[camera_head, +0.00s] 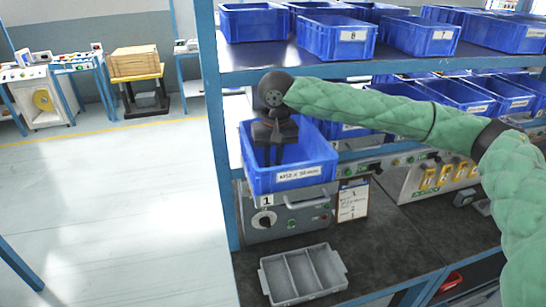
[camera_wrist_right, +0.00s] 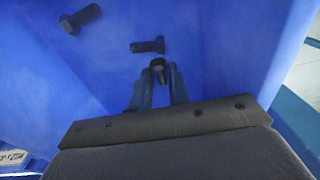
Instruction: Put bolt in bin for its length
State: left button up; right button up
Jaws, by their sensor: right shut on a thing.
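My right gripper (camera_head: 274,155) points down into a blue bin (camera_head: 305,183) at the left end of the shelf. The bin's front label seems to start with M12; its length figure is hard to read. In the right wrist view, the fingers (camera_wrist_right: 158,85) are shut on a dark bolt (camera_wrist_right: 158,65), with its end showing between the tips. The held bolt is inside the bin's walls; I cannot tell whether it touches the floor. Two other dark bolts, one at the upper left (camera_wrist_right: 80,18) and one nearer the fingers (camera_wrist_right: 148,45), lie in the bin. My left gripper is not in view.
A grey divided tray (camera_head: 302,274) sits on the dark bench below, looking empty. A card (camera_head: 353,201) stands beside a grey unit (camera_head: 290,220) under the bin. More blue bins (camera_head: 337,38) fill the shelves. A blue post (camera_head: 217,150) stands close left of the bin.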

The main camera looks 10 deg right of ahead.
jog(key=o, duration=0.8)
jog(key=shift+c, duration=0.2)
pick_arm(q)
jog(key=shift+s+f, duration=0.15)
pick_arm(e)
jog(key=shift+r, duration=0.25)
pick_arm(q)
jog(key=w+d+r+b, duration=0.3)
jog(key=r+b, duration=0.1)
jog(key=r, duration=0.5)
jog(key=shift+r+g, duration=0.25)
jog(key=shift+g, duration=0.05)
pick_arm(e)
notch_tip(320, 180, up, 12)
jog(key=shift+s+d+f, duration=0.2)
jog(key=shift+s+d, duration=0.1)
